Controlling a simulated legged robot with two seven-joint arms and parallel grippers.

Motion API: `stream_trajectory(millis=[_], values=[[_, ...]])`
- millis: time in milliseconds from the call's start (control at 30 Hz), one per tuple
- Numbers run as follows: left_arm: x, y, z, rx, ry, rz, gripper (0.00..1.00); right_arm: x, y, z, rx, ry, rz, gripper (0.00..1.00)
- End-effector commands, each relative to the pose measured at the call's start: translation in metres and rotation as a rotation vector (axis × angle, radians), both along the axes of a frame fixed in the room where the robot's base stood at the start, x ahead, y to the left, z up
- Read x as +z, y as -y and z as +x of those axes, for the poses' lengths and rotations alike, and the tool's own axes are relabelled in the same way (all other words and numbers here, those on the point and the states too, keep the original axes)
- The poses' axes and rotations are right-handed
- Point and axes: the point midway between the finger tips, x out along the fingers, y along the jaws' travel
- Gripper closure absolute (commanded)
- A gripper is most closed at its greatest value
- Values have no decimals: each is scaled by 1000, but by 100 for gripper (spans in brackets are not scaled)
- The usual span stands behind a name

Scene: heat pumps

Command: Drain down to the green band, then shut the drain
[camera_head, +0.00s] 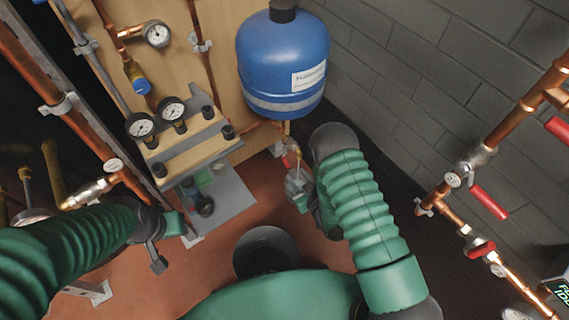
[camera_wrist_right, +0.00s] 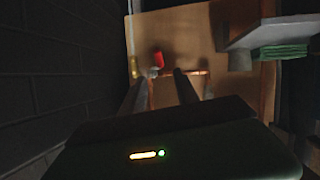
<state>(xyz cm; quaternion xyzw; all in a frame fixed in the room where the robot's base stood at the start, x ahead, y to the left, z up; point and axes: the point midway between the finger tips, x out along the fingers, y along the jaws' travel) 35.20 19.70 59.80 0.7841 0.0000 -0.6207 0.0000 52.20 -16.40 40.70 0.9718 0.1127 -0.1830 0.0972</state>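Three round white-faced pressure gauges show in the head view: one at the top (camera_head: 157,34) and a pair, left (camera_head: 140,125) and right (camera_head: 172,110), on the wooden board. Their needles and any green band are too small to read. A small valve with a red handle (camera_head: 290,158) sits low under the blue vessel; its red handle also shows in the right wrist view (camera_wrist_right: 158,59). My right gripper (camera_head: 298,186) is just below this valve, its dark fingers apart (camera_wrist_right: 157,90) with the handle beyond the tips. My left gripper (camera_head: 168,240) is at lower left; its finger opening is unclear.
A blue vessel (camera_head: 284,62) hangs above my right gripper. Copper pipes with red lever handles (camera_head: 489,203) run along the right block wall (camera_head: 430,70). Another valved copper pipe (camera_head: 98,188) stands near my left arm. The reddish floor (camera_head: 200,270) is partly open.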

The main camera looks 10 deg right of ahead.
Motion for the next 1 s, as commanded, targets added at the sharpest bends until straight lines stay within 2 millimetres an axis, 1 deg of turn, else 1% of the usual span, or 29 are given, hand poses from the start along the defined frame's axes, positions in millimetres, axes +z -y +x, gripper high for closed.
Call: stream_trajectory(millis=[33, 200, 300, 433, 500, 600, 800, 833, 1000], values=[[-12, 0, 0, 0, -1, 0, 64, -10, -3, 14, 1, 6, 1, 63], [-32, 0, 0, 0, -1, 0, 64, -28, -11, 55, 1, 5, 0, 63], [-43, 0, 0, 0, -1, 0, 64, -37, -16, 76, 1, 4, 0, 63], [-51, 0, 0, 0, -1, 0, 64, -44, -19, 96, 0, 2, -1, 63], [-54, 0, 0, 0, -1, 0, 64, -45, -21, 103, -1, 1, 0, 63], [-54, 0, 0, 0, -1, 0, 64, -46, -21, 107, -1, -1, 0, 63], [-53, 0, 0, 0, -1, 0, 64, -45, -21, 108, -1, -1, -1, 63], [-53, 0, 0, 0, -1, 0, 64, -45, -21, 107, -1, -1, -1, 64], [-53, 0, 0, 0, -1, 0, 64, -45, -21, 107, -1, -1, -1, 87]])
